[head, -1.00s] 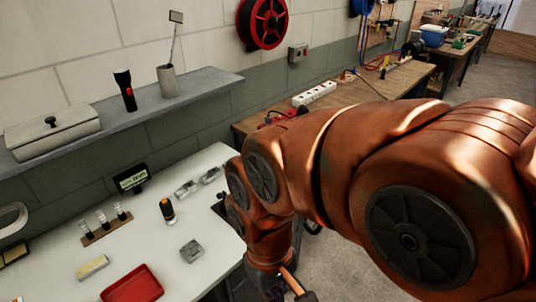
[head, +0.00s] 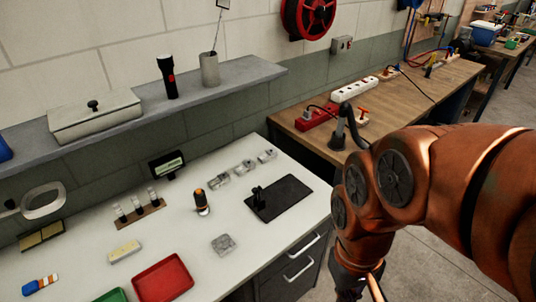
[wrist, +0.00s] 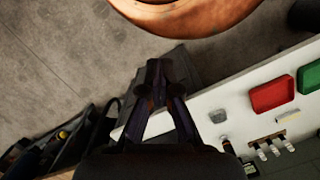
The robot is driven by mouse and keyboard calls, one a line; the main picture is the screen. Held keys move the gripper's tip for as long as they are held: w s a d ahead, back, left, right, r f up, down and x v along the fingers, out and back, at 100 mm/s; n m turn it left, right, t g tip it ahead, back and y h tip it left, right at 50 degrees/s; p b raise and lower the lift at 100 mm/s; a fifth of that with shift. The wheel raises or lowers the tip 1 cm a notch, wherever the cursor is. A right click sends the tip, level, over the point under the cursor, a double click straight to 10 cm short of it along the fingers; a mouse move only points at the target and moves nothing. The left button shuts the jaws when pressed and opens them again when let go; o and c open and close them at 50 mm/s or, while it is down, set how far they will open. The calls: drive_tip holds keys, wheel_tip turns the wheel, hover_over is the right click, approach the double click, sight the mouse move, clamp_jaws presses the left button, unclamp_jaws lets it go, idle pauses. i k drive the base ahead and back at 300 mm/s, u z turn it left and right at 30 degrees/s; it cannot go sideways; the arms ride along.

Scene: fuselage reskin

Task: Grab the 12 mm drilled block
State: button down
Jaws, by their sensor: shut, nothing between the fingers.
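Three small grey metal blocks stand in a row at the back of the white bench: a left one (head: 218,180), a middle one (head: 244,168) and a right one (head: 266,156). Another grey block (head: 222,244) lies alone nearer the front and also shows in the wrist view (wrist: 217,116). I cannot read sizes or make out which is the 12 mm drilled block. My gripper (wrist: 156,68) is shut and empty in the wrist view, over the floor beside the bench edge, apart from the blocks. In the head view its fingers are not visible.
The white bench (head: 75,268) holds a red tray (head: 163,278), a vial rack (head: 138,215), an orange-topped tool (head: 201,202), a small display (head: 167,164) and a black mat (head: 289,200) with a dark object on it. Drawers (head: 300,262) face the floor. A shelf (head: 225,82) overhangs the back.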

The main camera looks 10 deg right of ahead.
sight(270, 153)
drive_tip(key=u, duration=0.05)
drive_tip(key=k, duration=0.25)
drive_tip(key=u, duration=0.45)
drive_tip(key=i, duration=0.85)
drive_tip(key=u, duration=0.7)
